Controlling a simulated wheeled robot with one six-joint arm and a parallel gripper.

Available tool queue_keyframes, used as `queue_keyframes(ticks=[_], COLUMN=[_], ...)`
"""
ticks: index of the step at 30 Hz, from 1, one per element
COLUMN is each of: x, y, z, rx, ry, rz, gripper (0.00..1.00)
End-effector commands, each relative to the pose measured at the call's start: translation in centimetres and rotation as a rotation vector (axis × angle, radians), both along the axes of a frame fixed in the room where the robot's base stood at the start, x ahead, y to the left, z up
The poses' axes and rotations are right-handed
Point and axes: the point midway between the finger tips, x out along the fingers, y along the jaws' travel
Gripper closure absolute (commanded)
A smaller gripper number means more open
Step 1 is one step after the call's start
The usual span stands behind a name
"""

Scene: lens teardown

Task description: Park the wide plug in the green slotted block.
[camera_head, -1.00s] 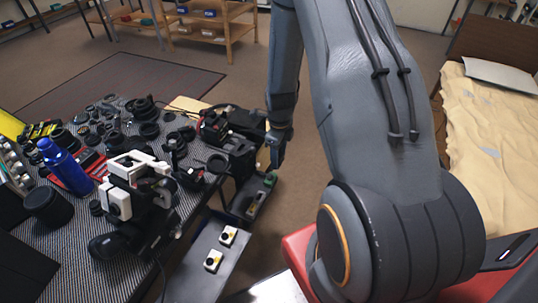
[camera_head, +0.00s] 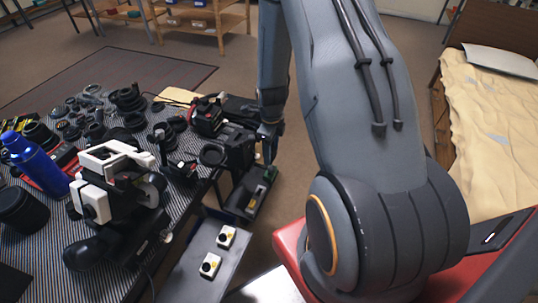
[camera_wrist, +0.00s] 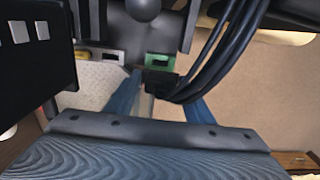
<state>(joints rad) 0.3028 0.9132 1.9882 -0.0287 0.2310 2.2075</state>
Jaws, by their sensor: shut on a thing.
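The green slotted block (camera_head: 268,173) sits on the dark narrow shelf beside the table. It also shows in the wrist view (camera_wrist: 158,61), just beyond my fingertips. My gripper (camera_wrist: 158,92) has its blue fingers shut on a dark plug (camera_wrist: 160,80), with black cables running from it to the upper right. The plug appears in front of the green block's near edge; I cannot tell whether it touches the block or is in its slot. In the head view my gripper (camera_head: 269,148) is small, just above the block, and the plug cannot be made out.
The striped table (camera_head: 190,205) at left is crowded with dark lens parts, a blue bottle (camera_head: 36,162) and a white-and-black device (camera_head: 112,165). A grey tray (camera_head: 190,272) holds two white button boxes (camera_head: 226,237). Black cables (camera_wrist: 232,45) cross the wrist view's upper right.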

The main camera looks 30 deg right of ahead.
Motion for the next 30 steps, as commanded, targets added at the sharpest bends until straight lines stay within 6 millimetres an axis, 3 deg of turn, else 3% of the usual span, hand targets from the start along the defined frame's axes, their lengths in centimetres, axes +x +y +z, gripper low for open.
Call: queue_keyframes(ticks=[11,30], x=[0.2,0.3], y=[0.1,0.2], z=[-1.3,-6.3], rx=[0.0,0.0], ry=[0.0,0.0], rz=[0.002,0.003], gripper=[0.83,0.83])
